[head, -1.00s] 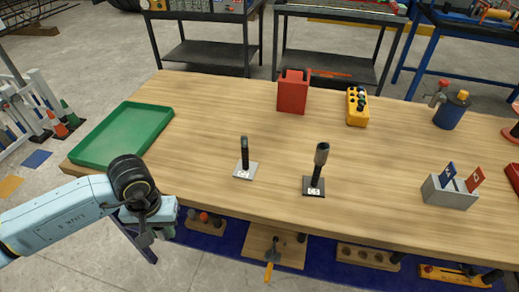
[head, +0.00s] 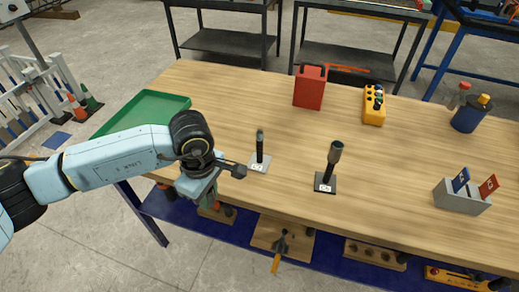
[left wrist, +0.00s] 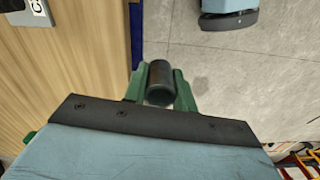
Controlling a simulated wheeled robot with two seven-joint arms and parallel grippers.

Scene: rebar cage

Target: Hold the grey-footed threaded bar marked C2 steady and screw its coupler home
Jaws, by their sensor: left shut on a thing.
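The grey-footed threaded bar (head: 260,148) stands upright on a light grey plate near the table's front edge. A corner of that plate (left wrist: 38,12) shows at the top left of the left wrist view. My left gripper (head: 212,198) is left of and nearer than the bar, at the table's front edge, its green fingers pointing down. In the left wrist view its fingers (left wrist: 160,90) are shut on a dark cylinder, which looks like the coupler (left wrist: 161,82). The gripper and the bar are apart. My right gripper is not in view.
A second bar (head: 329,165) with a wider dark top stands on a dark foot to the right. A green tray (head: 150,104), red container (head: 310,87), yellow button box (head: 374,105) and grey flag holder (head: 462,198) are on the table. The table middle is clear.

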